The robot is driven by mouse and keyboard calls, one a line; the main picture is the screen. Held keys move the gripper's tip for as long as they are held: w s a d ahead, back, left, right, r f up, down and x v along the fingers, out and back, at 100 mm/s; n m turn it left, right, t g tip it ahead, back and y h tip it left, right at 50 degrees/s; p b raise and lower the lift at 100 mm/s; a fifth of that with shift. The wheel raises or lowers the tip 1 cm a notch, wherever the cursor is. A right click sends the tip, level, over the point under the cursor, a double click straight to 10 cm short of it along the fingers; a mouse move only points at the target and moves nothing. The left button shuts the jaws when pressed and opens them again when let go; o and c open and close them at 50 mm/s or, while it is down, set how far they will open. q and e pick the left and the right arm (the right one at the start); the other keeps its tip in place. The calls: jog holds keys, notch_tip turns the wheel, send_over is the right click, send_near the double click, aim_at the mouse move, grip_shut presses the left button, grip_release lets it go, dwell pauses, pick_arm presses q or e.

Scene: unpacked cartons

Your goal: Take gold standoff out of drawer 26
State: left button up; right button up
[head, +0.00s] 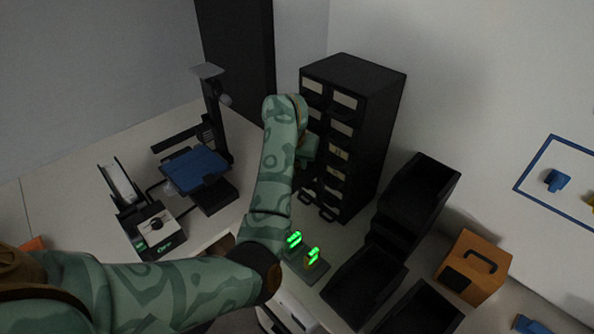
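A tall black drawer cabinet (372,130) stands on the bench against the wall. Its front has two columns of small drawers with pale labels; the numbers are too small to read, so I cannot tell which is drawer 26. My green camouflage-patterned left arm rises in front of the cabinet and covers much of its left column. My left gripper (308,147) is at the cabinet front, mostly hidden behind my own wrist. I cannot tell whether its fingers are open or touch a drawer. No gold standoff is visible. My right gripper is out of view.
Black open bins (418,192) stand right of the cabinet, with an orange case (474,266) beyond. A small base with glowing green digits (312,257) sits before the cabinet. A printer-like machine with a blue plate (196,168) and a white-and-black device (152,226) stand left.

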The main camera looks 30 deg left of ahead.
pick_arm(q)
jog(key=x, duration=0.3)
jog(key=shift+f, duration=0.2)
grip_shut()
jog(key=shift+s+a+r, duration=0.1)
jog(key=shift+r, duration=0.05)
